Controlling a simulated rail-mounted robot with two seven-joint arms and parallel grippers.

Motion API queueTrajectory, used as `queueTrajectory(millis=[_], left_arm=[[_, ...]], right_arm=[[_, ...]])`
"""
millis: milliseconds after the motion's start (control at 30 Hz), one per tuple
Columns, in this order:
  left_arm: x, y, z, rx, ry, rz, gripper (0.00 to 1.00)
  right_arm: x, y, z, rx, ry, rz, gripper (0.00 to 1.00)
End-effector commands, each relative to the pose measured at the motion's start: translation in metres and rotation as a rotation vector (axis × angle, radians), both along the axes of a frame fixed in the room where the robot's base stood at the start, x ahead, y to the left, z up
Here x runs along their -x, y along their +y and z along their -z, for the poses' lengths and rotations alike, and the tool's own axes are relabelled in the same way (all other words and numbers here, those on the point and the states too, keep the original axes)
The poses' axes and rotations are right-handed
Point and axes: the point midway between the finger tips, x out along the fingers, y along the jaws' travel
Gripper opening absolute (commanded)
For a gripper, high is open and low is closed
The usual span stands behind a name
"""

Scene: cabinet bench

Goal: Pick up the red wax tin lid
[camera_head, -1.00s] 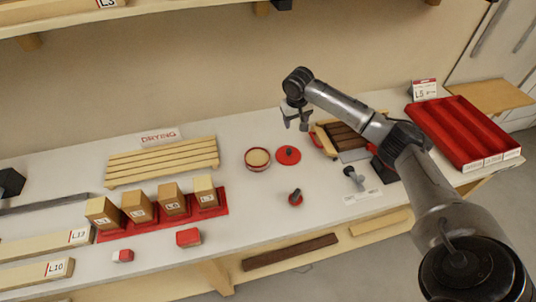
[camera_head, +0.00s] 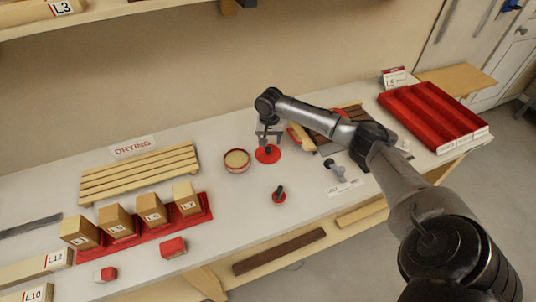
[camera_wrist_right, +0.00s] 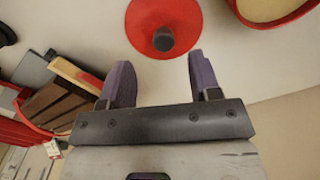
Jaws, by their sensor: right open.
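The red wax tin lid (camera_head: 268,154) lies flat on the white bench, a round red disc with a dark knob in its middle. It also shows in the right wrist view (camera_wrist_right: 160,18), at the top, with its knob between the lines of the fingers but beyond their tips. My right gripper (camera_head: 268,140) is over the lid, pointing down, and hides part of it. In the right wrist view its two purple-grey fingers (camera_wrist_right: 155,75) are wide apart with nothing between them. The open wax tin (camera_head: 237,161) with pale wax stands just left of the lid. My left gripper is not in view.
A wooden crate with dark slats (camera_head: 335,120) stands close right of the lid. A slatted drying rack (camera_head: 140,174), labelled blocks on a red stand (camera_head: 155,226) and a red tray (camera_head: 435,115) lie farther off.

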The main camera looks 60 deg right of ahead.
Motion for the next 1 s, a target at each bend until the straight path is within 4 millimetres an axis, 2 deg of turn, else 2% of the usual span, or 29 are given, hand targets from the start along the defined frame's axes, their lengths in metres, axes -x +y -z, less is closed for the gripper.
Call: queueTrajectory(millis=[367, 700, 933, 1000], left_arm=[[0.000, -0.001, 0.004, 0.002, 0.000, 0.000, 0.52], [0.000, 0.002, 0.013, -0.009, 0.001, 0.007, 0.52], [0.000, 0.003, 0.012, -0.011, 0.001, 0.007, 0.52], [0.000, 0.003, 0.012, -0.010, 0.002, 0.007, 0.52]], right_arm=[[-0.001, 0.001, 0.018, -0.001, 0.001, -0.001, 0.57], [-0.004, 0.002, 0.058, 0.001, -0.001, -0.001, 0.57], [-0.004, 0.002, 0.059, 0.002, -0.001, -0.001, 0.57], [-0.004, 0.002, 0.059, 0.002, -0.001, -0.001, 0.51]])
